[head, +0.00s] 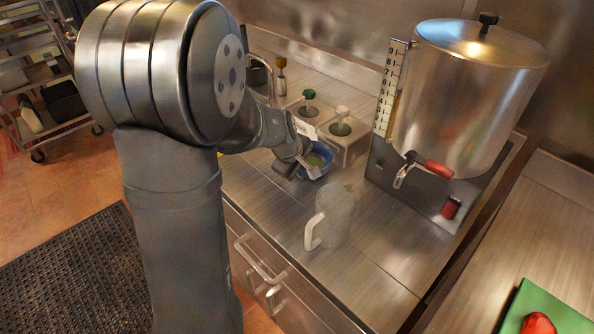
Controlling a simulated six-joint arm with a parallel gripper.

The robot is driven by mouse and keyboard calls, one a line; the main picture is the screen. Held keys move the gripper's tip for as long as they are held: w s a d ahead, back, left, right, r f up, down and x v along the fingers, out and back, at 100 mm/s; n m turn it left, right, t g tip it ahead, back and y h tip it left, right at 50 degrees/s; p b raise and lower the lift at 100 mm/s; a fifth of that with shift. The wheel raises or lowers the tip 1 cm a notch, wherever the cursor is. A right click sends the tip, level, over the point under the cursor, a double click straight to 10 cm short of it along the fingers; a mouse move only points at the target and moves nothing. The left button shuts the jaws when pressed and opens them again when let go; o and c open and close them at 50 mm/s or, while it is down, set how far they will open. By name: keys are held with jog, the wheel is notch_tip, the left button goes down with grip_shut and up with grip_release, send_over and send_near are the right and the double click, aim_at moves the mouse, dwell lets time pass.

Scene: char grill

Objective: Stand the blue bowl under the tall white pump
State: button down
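The blue bowl (325,153) is upright on or just above the steel counter, in front of the pump containers, with something greenish inside. My gripper (308,168) is at the bowl's near left rim. The arm and gripper cover part of the bowl, and I cannot tell whether the fingers are closed on its rim. The white-topped pump (342,112) stands in a steel container just behind and right of the bowl. A green-topped pump (309,95) is to its left, and a brown-topped pump (281,66) is farther left.
A clear pitcher (336,212) with a white handle stands in front of the bowl. A large steel urn (465,100) with a red-handled tap (430,168) is at the right. A green board (570,318) holds a red item at lower right. Counter (385,240) right of the pitcher is clear.

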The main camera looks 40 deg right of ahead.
dwell(0.3)
jog(key=c, duration=1.6)
grip_release()
jog(key=shift+f, duration=0.1)
jog(key=shift+o, duration=0.2)
jog(key=shift+r, duration=2.3)
jog(key=shift+a, duration=5.05)
jog(key=shift+d, duration=3.35)
